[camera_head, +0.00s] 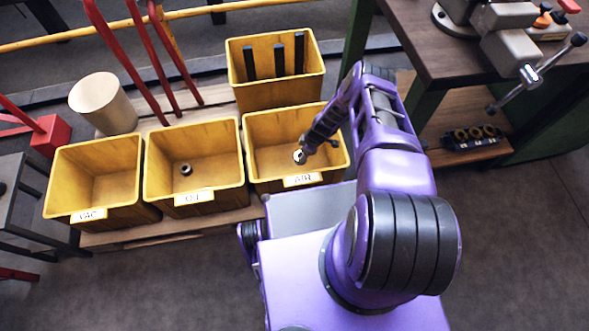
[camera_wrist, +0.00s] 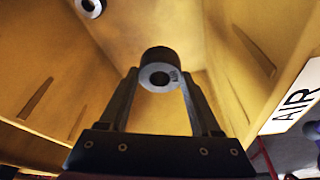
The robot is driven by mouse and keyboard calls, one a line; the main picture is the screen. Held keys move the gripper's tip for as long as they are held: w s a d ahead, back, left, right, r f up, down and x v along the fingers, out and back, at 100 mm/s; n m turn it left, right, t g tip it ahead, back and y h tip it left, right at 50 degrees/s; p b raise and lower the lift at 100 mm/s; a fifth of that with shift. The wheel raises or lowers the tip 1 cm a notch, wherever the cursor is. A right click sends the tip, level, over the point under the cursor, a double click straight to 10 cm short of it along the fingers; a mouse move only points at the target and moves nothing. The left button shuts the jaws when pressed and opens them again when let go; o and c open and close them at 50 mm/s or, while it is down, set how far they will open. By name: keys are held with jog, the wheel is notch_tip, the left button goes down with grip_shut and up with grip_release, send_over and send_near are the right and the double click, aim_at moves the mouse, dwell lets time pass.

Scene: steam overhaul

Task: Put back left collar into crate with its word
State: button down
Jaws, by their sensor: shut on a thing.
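My gripper (camera_head: 303,152) is inside the mouth of the AIR crate (camera_head: 258,162). It is shut on a dark collar (camera_wrist: 158,60) with a pale ring face and a central hole, held between the two fingertips. Small lettering on its face seems to read AIR. In the wrist view the collar is over the crate's yellow interior, with the crate's AIR label (camera_wrist: 297,102) at right. A second collar (camera_wrist: 90,6) shows at the wrist view's upper left, in the crate. How high the held collar is above the floor is hard to tell.
The OIL crate (camera_head: 150,165), left of the AIR crate, holds one small collar (camera_head: 186,169). The VAC crate (camera_head: 58,180) at far left looks empty. A yellow crate (camera_head: 276,95) behind holds several dark bars. A workbench (camera_head: 440,45) stands at right.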

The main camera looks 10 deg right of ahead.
notch_tip(320, 180, down, 10)
jog(key=b, duration=0.4)
jog(key=shift+f, duration=0.15)
jog(key=shift+c, duration=0.5)
grip_release()
jog(key=p+v, duration=0.5)
jog(key=v, duration=0.7)
